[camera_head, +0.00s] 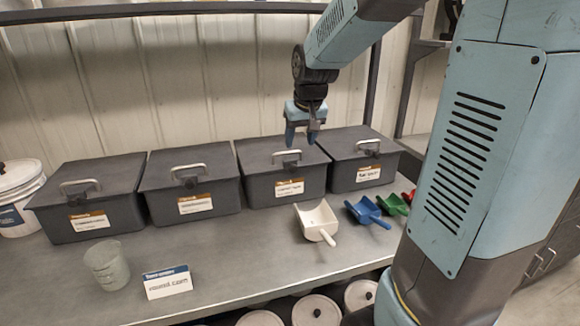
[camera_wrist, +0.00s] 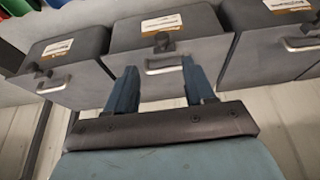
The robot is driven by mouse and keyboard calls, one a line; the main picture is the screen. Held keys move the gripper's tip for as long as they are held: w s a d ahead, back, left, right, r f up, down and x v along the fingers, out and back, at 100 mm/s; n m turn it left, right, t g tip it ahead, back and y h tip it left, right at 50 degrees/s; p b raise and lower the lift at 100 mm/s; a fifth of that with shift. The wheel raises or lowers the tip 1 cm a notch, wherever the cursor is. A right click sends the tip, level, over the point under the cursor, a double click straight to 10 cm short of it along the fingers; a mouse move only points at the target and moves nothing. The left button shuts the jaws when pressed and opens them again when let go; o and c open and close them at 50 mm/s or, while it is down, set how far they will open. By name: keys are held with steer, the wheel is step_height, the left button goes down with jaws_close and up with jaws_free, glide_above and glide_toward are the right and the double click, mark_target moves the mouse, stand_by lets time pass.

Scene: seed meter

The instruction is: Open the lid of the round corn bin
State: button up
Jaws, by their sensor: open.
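Four dark grey bins with shut lids and metal lid handles stand in a row on the bench. Their labels are too small to read surely, so I cannot tell which is the round corn bin. My gripper (camera_head: 301,138) is open and empty, over the third bin from the left (camera_head: 258,187), near its lid handle (camera_head: 287,155). In the wrist view my gripper's blue fingers (camera_wrist: 160,85) are apart, with a bin handle (camera_wrist: 164,66) beyond and between them. I cannot tell whether they touch it.
A card sign (camera_head: 168,282) and a translucent cup (camera_head: 107,266) stand at the front left. A white scoop (camera_head: 317,220), a blue scoop (camera_head: 367,211) and a green scoop (camera_head: 392,205) lie at the right. A shelf edge (camera_head: 150,9) runs above the bins. The front middle of the bench is clear.

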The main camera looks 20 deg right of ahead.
mark_target(294, 166)
steer(key=x, duration=1.1)
steer(key=shift+w+a+f, duration=0.1)
steer(key=shift+a, duration=0.1)
steer(key=shift+c, duration=0.3)
jaws_close()
